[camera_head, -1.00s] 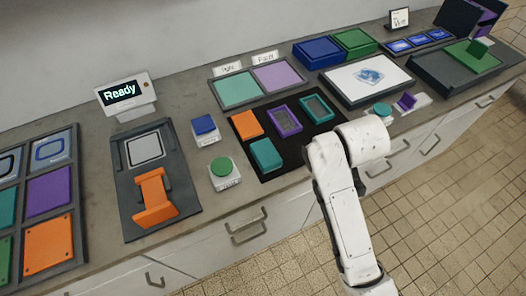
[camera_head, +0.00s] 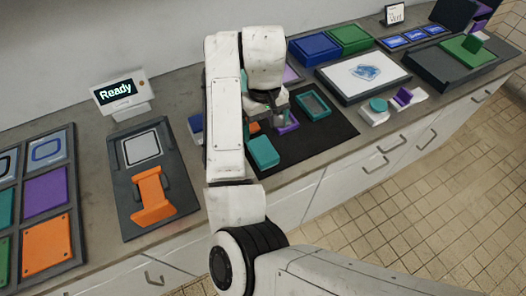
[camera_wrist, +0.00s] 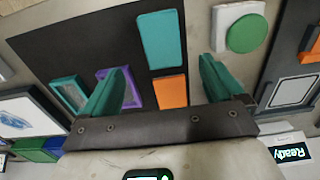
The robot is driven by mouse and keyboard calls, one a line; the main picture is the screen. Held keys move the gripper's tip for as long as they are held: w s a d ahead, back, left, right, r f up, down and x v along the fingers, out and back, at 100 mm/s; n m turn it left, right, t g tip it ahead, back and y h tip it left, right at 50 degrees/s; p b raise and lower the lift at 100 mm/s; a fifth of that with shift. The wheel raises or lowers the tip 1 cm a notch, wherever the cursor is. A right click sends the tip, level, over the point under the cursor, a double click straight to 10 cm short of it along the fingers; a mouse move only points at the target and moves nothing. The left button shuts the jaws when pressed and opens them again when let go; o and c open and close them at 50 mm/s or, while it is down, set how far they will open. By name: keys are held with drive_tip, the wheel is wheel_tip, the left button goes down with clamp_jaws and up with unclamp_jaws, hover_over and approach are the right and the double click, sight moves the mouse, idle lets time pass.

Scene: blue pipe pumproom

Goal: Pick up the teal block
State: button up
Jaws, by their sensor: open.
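The teal block (camera_head: 263,151) lies flat at the front left of a black mat (camera_head: 322,139). In the wrist view the teal block (camera_wrist: 161,40) shows whole, above the gap between my fingertips. My gripper (camera_head: 277,116) hangs over the mat, just behind the teal block in the head view. In the wrist view my gripper (camera_wrist: 160,76) is open and empty, with teal-looking fingers spread wide. An orange block (camera_wrist: 171,92) shows between them, beside the teal block. My arm hides much of the mat's left side in the head view.
A purple frame (camera_wrist: 127,88) and a teal frame (camera_head: 313,104) lie on the mat. A green round button (camera_wrist: 244,33) on a white base stands near the teal block. The front right of the mat is bare.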

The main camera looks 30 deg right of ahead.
hover_over(263, 149)
wheel_tip(263, 149, down, 5)
drive_tip(key=shift+d+r, duration=0.15)
drive_tip(key=shift+f+p, duration=0.45)
drive_tip(key=shift+f, duration=2.3)
drive_tip(key=shift+c, duration=0.2)
drive_tip(key=c, duration=1.1)
